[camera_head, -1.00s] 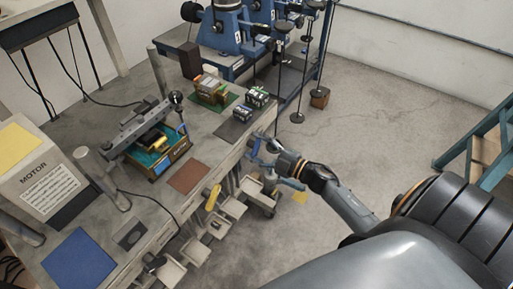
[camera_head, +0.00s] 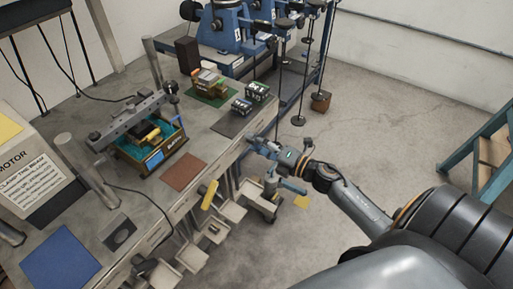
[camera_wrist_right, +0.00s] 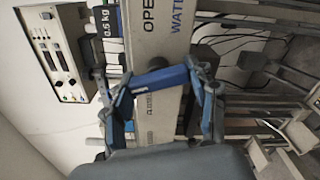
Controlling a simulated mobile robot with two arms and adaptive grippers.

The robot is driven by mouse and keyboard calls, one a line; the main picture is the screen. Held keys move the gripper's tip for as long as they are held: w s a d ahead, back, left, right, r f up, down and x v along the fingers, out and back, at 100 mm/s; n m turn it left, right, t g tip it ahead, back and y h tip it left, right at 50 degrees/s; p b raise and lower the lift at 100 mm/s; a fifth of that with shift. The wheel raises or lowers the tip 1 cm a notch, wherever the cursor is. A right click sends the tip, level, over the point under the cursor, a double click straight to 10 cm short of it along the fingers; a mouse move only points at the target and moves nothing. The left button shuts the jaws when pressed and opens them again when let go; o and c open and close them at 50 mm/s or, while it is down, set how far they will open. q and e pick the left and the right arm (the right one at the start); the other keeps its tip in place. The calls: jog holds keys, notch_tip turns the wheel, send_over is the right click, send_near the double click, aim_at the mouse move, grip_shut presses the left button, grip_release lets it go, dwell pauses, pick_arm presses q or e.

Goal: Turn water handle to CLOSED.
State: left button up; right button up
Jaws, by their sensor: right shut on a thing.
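The water handle (camera_wrist_right: 162,79) is a blue bar. In the right wrist view it lies across the space between the two fingers of my right gripper (camera_wrist_right: 160,84), and they are shut on it. Behind it stands a grey panel (camera_wrist_right: 153,45) with the partly visible words "OPEN" and "WATER". In the head view my right gripper (camera_head: 262,148) is at the right edge of the workbench, and the held handle is hard to make out there. My left gripper is in neither view.
The workbench (camera_head: 205,150) holds a fixture (camera_head: 150,140), a brown mat (camera_head: 184,172) and a blue mat (camera_head: 61,258). Another blue lever (camera_head: 293,186) and a yellow handle (camera_head: 209,194) are below the gripper. Open floor (camera_head: 390,110) lies right.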

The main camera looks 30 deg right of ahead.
jog(key=n+b, duration=0.1)
jog(key=n, duration=0.1)
jog(key=n+b, duration=0.2)
jog(key=shift+f+n, duration=0.2)
jog(key=shift+n, duration=0.5)
jog(key=o, duration=1.2)
jog(key=shift+c, duration=0.2)
jog(key=shift+s+d, duration=0.1)
jog(key=v, duration=1.1)
jog(key=shift+s+d, duration=0.15)
jog(key=shift+s, duration=0.2)
